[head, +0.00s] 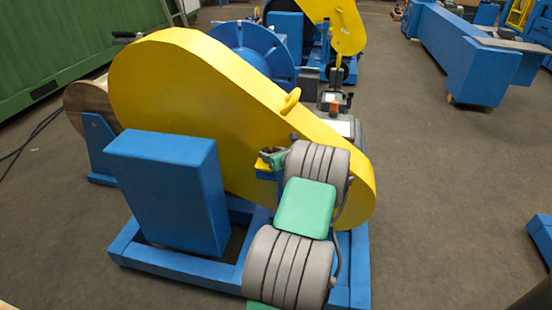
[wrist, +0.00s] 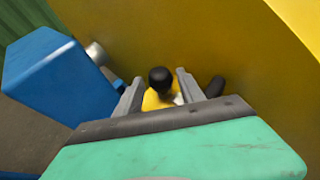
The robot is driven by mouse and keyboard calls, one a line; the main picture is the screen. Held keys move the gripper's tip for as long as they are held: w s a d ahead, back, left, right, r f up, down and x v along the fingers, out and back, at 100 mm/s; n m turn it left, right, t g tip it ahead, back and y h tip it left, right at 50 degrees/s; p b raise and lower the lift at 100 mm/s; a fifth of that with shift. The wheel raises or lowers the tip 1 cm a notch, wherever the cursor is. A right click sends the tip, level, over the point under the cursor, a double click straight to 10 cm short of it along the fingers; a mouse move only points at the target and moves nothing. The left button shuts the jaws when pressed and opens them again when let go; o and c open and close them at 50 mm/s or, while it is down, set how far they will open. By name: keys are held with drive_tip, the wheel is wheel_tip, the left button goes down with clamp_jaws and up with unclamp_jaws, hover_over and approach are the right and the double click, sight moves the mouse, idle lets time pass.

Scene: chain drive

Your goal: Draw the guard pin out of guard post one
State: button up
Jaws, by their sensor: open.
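In the wrist view a round black knob (wrist: 161,76), which looks like the head of the guard pin, stands over a small yellow post (wrist: 152,100) beside the yellow guard. My gripper (wrist: 158,82) is open, with one grey finger on each side of the knob and post. I cannot tell whether either finger touches them. In the head view my gripper (head: 272,156) is at the near face of the guard (head: 190,100), over a small yellow bracket (head: 263,166). My arm partly hides this spot, and the pin is too small there to tell.
A blue box (head: 168,185) stands left of my arm on the blue base frame (head: 165,257); it also shows in the wrist view (wrist: 58,78). A dark rounded part (wrist: 215,87) lies right of the fingers. A yellow handle (head: 291,101) tops the guard.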

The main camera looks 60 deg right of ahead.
drive_tip(key=shift+x, duration=0.9)
drive_tip(key=shift+c, duration=0.3)
clamp_jaws()
